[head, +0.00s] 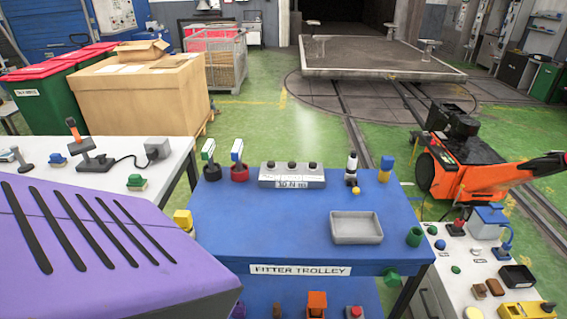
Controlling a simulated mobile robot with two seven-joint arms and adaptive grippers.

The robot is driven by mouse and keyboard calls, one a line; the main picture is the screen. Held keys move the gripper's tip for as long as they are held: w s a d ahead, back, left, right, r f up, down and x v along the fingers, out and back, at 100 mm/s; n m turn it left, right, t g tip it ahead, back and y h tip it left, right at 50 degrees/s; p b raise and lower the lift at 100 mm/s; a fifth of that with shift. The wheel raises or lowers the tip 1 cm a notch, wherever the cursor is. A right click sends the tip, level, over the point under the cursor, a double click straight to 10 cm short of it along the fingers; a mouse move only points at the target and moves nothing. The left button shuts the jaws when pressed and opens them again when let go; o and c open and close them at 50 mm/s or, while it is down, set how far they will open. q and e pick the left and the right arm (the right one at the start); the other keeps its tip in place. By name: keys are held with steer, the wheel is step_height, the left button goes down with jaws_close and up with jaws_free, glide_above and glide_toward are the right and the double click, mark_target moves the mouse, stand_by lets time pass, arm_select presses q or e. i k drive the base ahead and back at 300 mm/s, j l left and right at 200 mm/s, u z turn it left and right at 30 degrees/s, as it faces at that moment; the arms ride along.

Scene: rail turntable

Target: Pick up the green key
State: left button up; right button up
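A green cup-like piece (414,237) is at the trolley's right edge. Neither gripper is in view.
A grey tray (356,238), a grey box with several black knobs (292,176) and a black-and-white upright item (351,164) are on the trolley. Its front middle is clear. Benches with small items flank it. An orange machine (465,165) stands behind right. A purple slotted surface covers the lower left.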

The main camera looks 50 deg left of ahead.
mark_target(207, 154)
steer(key=u, duration=1.45)
steer(key=i+j, duration=0.2)
steer(key=j, duration=0.2)
steer(key=i+j, duration=0.15)
steer(key=j, duration=0.25)
steer(key=i+j, duration=0.2)
steer(key=j, duration=0.2)
